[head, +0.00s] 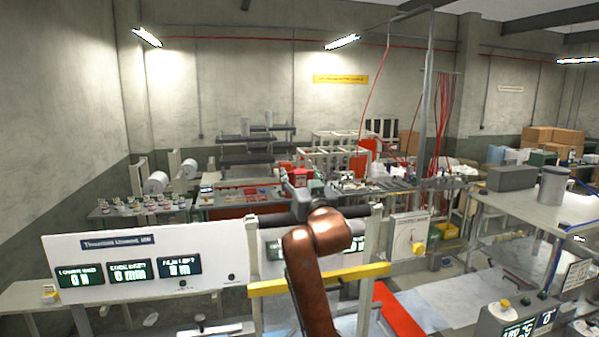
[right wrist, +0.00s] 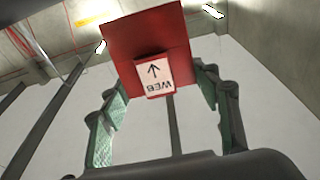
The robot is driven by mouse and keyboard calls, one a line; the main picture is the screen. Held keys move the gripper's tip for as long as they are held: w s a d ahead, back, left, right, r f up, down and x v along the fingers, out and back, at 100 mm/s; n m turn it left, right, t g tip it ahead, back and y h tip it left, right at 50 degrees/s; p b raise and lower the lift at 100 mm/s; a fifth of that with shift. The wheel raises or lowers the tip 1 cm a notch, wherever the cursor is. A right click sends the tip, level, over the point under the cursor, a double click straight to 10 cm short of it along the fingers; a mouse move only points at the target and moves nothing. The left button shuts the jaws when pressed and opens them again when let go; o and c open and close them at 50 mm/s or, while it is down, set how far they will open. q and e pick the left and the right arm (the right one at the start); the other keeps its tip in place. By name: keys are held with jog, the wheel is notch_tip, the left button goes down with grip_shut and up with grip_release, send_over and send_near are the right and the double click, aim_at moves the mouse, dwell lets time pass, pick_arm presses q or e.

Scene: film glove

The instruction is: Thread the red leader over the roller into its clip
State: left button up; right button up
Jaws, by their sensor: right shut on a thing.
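My right gripper (head: 301,186) is raised above the dark horizontal roller (head: 272,221), with my copper-coloured arm in front. It is shut on the red leader (head: 299,173), which shows as a small red piece at the fingertips. In the right wrist view the red leader (right wrist: 145,38) is a flat red piece with a white tag marked WEB and an arrow. The green-padded fingers (right wrist: 160,108) stand on either side of it. My left gripper is not in view. I cannot make out the clip; part of the roller is hidden behind my arm.
A yellow bar (head: 272,287) crosses in front of the roller, below it. A white display panel (head: 140,262) stands at the left. A red slanted strip (head: 398,311) lies low at the right. A side bench (head: 545,211) with grey containers is further right.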

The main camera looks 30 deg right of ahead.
aim_at(310, 176)
jog(key=shift+g, duration=0.8)
jog(key=shift+w+d+p, duration=0.7)
jog(key=shift+d+p, duration=0.25)
jog(key=shift+p, duration=0.25)
jog(key=shift+w+d+p, duration=0.7)
jog(key=shift+d+p, duration=0.2)
jog(key=shift+p, duration=0.25)
jog(key=shift+w+d+f+g+y+p, duration=0.2)
jog(key=shift+w+d+g+y+p, duration=0.15)
jog(key=shift+w+d+p, duration=0.4)
jog(key=shift+s+f, duration=0.15)
jog(key=shift+f+b, duration=0.3)
jog(key=shift+f, duration=0.45)
jog(key=shift+p, duration=0.4)
jog(key=shift+f+b, duration=1.15)
jog(key=shift+f, duration=1.05)
